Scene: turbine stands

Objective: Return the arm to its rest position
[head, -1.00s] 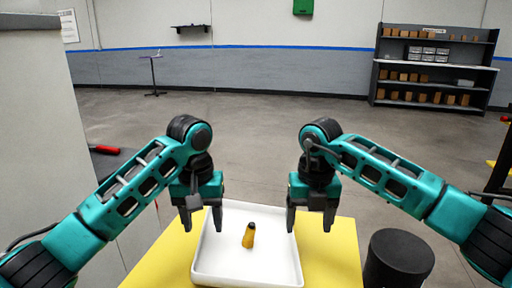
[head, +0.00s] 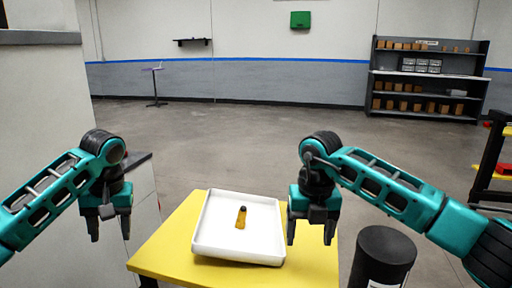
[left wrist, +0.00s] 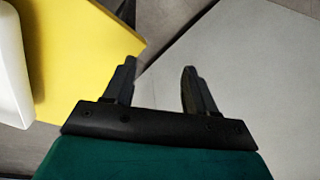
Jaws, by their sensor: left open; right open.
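My left gripper (head: 109,226) is open and empty, left of the yellow table (head: 165,250) in the head view. In the left wrist view its two fingers (left wrist: 155,85) stand apart with nothing between them, beside the table's corner (left wrist: 80,50). My right gripper (head: 312,230) is open and empty at the right side of the white tray (head: 215,248). In the head view a small yellow object with a dark top (head: 241,218) is in the tray, apart from both grippers. The tray's edge also shows at the left of the left wrist view (left wrist: 12,75).
A black cylinder (head: 383,255) stands right of the table. A tall pale cabinet (head: 40,130) is at the left. A shelf with several boxes (head: 425,80) stands against the back wall. The floor (head: 230,145) beyond the table is clear.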

